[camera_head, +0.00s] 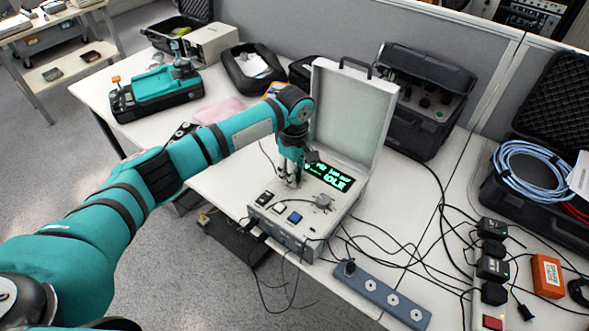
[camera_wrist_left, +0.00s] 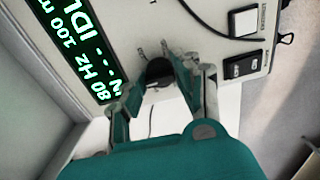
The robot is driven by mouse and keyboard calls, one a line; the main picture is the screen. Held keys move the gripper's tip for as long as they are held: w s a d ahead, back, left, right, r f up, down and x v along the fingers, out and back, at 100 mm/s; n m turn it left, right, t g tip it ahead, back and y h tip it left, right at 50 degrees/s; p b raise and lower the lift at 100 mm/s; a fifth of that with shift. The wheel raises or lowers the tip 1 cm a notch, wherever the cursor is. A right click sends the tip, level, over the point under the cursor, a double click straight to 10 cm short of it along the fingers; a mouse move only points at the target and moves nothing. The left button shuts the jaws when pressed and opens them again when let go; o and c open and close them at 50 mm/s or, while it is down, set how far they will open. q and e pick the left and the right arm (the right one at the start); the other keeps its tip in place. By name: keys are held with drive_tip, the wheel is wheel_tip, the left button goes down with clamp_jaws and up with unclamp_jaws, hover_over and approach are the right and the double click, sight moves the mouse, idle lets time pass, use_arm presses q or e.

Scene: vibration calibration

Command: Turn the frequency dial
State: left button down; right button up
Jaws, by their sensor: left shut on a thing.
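The calibrator (camera_head: 267,221) is a light grey case with its lid (camera_head: 352,110) open, standing on the white table. Its green display (camera_head: 330,179) reads "IDLE"; the display also shows in the left wrist view (camera_wrist_left: 82,40) with "80 Hz" and "100 m". My left gripper (camera_head: 289,178) points down at the panel, left of the display. In the left wrist view the left gripper (camera_wrist_left: 163,82) is shut on a dark round knob (camera_wrist_left: 159,72), which the fingers partly hide. A silver round part (camera_head: 323,201) sits on the panel below the display. My right gripper is not in view.
A blue button (camera_head: 294,217) and a black rocker switch (camera_head: 264,198) sit on the front panel. A grey power strip (camera_head: 380,294) and loose black cables lie to the right. A black case (camera_head: 425,100) stands behind the lid. An orange box (camera_head: 547,275) is at far right.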

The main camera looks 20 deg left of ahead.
use_arm(q)
drive_tip(key=shift+s+r+m+p, duration=0.15)
drive_tip(key=shift+m+p, duration=0.55)
drive_tip(key=shift+p, duration=1.45)
drive_tip(key=shift+w+r+m+p, duration=0.15)
drive_tip(key=shift+m+p, duration=0.55)
drive_tip(key=shift+p, duration=1.45)
drive_tip(key=shift+f+m+p, duration=0.1)
drive_tip(key=shift+m+p, duration=0.2)
drive_tip(key=shift+p, duration=0.05)
drive_tip(key=m+p, duration=0.1)
drive_tip(key=m, duration=0.2)
drive_tip(key=shift+f+m+p, duration=0.15)
drive_tip(key=shift+m+p, duration=0.15)
drive_tip(key=shift+p, duration=0.05)
drive_tip(key=shift+m+p, duration=0.6)
drive_tip(key=shift+m, duration=1.7)
drive_tip(key=c, duration=0.9)
unclamp_jaws()
drive_tip(key=shift+c, duration=0.2)
